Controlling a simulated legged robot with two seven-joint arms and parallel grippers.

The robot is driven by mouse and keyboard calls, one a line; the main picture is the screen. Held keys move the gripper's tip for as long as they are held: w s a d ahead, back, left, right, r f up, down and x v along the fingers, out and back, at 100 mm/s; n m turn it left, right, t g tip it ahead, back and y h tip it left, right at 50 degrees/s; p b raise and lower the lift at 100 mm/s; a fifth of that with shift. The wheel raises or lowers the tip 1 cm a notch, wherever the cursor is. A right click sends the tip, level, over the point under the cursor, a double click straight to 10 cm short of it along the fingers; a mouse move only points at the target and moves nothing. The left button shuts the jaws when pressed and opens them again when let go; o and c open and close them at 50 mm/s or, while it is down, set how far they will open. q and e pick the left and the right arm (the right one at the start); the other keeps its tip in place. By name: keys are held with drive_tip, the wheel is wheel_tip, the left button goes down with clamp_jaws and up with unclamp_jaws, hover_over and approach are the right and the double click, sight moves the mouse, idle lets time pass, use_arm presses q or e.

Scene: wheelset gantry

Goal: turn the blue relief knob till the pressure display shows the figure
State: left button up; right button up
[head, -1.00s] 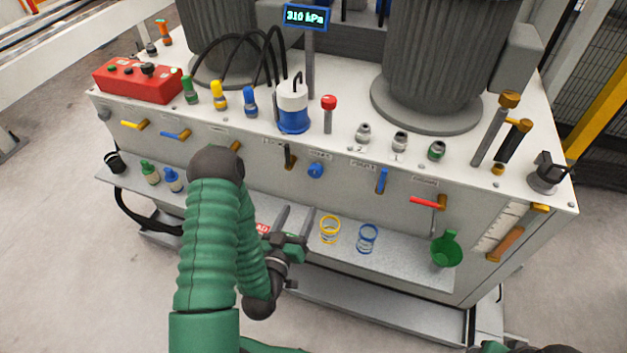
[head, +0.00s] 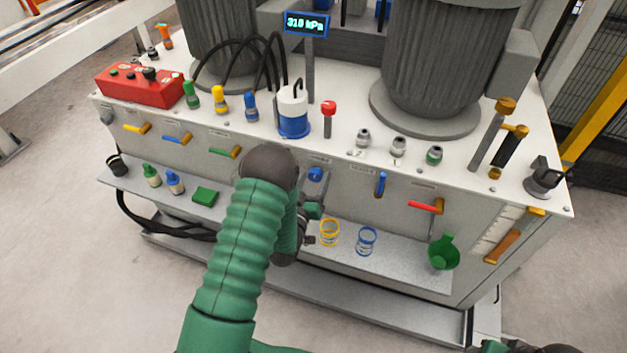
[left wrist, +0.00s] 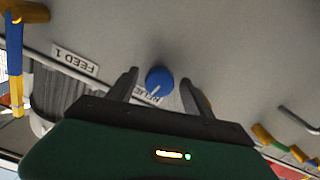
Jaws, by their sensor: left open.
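The blue relief knob (head: 315,174) is on the front panel of the grey cabinet. In the left wrist view the round blue knob (left wrist: 159,80) has a pale pointer line and a partly covered label below it. My left gripper (head: 312,192) is just in front of the knob, partly hidden by my own arm. In the left wrist view my left gripper (left wrist: 163,92) is open, with one finger on each side of the knob and gaps visible. The pressure display (head: 306,24) reads 310 kPa. My right gripper is not clearly shown.
Coloured levers, such as the red one (head: 424,207) and blue one (head: 381,184), stick out from the panel. The lower shelf holds a yellow spring (head: 329,232), a blue spring (head: 366,240) and a green funnel (head: 443,252). A red control box (head: 139,85) sits on top.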

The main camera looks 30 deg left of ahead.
use_arm(q)
clamp_jaws()
drive_tip(key=n, duration=0.3)
unclamp_jaws()
idle(0.4)
drive_tip(key=v, duration=1.6)
drive_tip(key=shift+s+p, duration=0.4)
